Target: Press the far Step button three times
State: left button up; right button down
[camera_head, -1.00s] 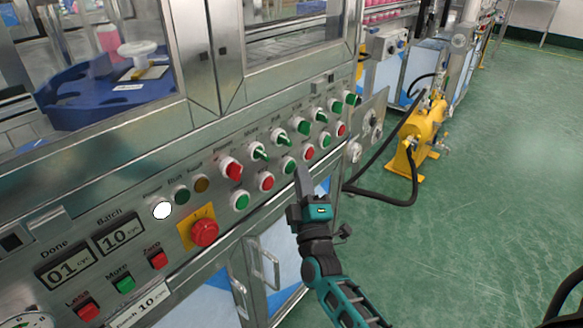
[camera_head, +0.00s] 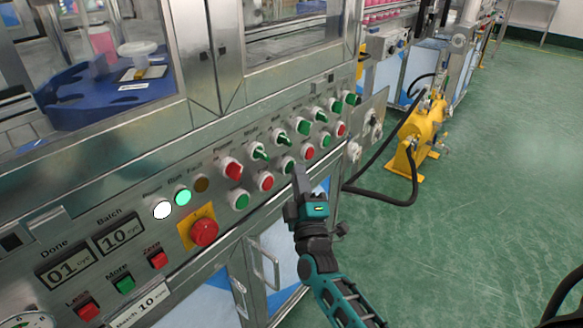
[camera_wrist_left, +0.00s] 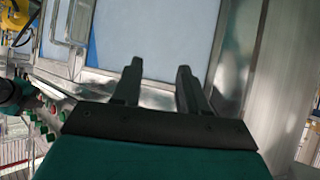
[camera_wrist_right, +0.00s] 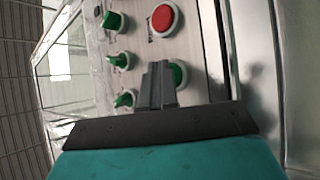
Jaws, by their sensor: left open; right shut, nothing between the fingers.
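A row of round red and green push buttons runs along the sloped metal panel (camera_head: 130,215); their labels are too small to read, so I cannot tell which is Step. My right gripper (camera_head: 300,174) is shut and empty, its tips close to a green button (camera_head: 287,165). In the right wrist view the shut fingers (camera_wrist_right: 158,72) partly cover a green button (camera_wrist_right: 179,73), with a red button (camera_wrist_right: 162,18) beyond it. I cannot tell if they touch. My left gripper (camera_wrist_left: 157,80) is open and empty in the left wrist view, before a pale cabinet front; it is outside the head view.
A red emergency knob (camera_head: 204,232) on a yellow plate sticks out left of the buttons. Green and red selector knobs (camera_head: 259,152) line the row above. The Done display (camera_head: 63,267) reads 01, Batch (camera_head: 118,237) 10. A yellow pump (camera_head: 420,130) stands right on open green floor.

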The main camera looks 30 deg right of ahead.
jog(key=shift+s, duration=0.1)
jog(key=shift+s+d+p, duration=0.3)
jog(key=shift+s+p, duration=0.3)
jog(key=shift+s, duration=0.05)
jog(key=s+p, duration=0.1)
jog(key=s+d, duration=0.1)
jog(key=s, duration=0.1)
jog(key=s+d+p, duration=0.1)
jog(key=shift+s+p, duration=0.3)
